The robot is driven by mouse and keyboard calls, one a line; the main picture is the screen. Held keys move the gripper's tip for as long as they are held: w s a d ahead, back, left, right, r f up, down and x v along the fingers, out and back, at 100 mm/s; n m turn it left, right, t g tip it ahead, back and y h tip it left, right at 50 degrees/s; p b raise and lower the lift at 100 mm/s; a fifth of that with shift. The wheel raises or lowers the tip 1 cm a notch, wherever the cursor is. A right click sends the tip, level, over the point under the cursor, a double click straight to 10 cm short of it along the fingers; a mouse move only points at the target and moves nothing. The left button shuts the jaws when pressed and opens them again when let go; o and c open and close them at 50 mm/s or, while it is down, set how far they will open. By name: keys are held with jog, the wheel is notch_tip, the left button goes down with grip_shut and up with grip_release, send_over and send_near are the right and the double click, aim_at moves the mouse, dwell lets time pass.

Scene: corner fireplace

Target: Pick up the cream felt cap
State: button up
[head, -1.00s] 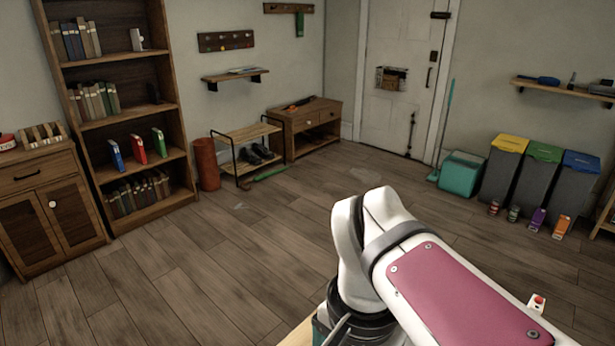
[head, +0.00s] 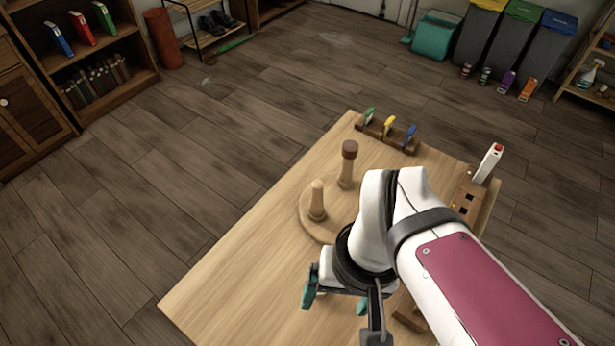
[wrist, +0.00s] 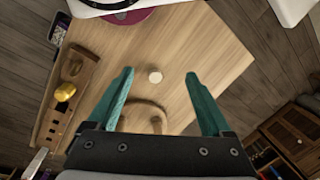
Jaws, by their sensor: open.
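The cream felt cap (wrist: 155,77) appears as a small pale round shape on the wooden table in the wrist view, framed between my fingertips; whether it lies flat or stands on something I cannot tell. I cannot see it in the head view, where my arm covers part of the table. My gripper (head: 336,297) is open over the table, its teal fingers pointing down. In the wrist view my gripper (wrist: 159,75) has its fingers wide apart with nothing held, and the cap looks farther off than the tips.
A round wooden stand (head: 308,222) holds a bare peg (head: 317,200) and a brown-topped peg (head: 348,165). A rack with coloured clips (head: 388,132) sits at the far edge. A brown holder (head: 466,195) stands at right. The table's near left (head: 220,285) is clear.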

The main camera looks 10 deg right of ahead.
jog(key=w+f+n+h, duration=0.1)
jog(key=w+f+n, duration=0.3)
jog(key=n, duration=0.8)
jog(key=w+f+n+h, duration=0.15)
jog(key=w+n, duration=0.45)
jog(key=n, duration=0.6)
jog(key=shift+y, duration=0.45)
jog(key=f, duration=1.5)
jog(key=shift+s+d+f, duration=0.1)
jog(key=shift+s+f, duration=0.15)
jog(key=shift+f, duration=0.1)
jog(key=c, duration=1.2)
jog(key=r, duration=0.9)
jog(key=shift+w+r, duration=0.25)
jog(key=w+d+r+m, duration=0.2)
jog(key=w+r, duration=1.1)
jog(key=w, duration=0.3)
jog(key=shift+w+d+r+m, duration=0.3)
jog(key=shift+w, duration=0.05)
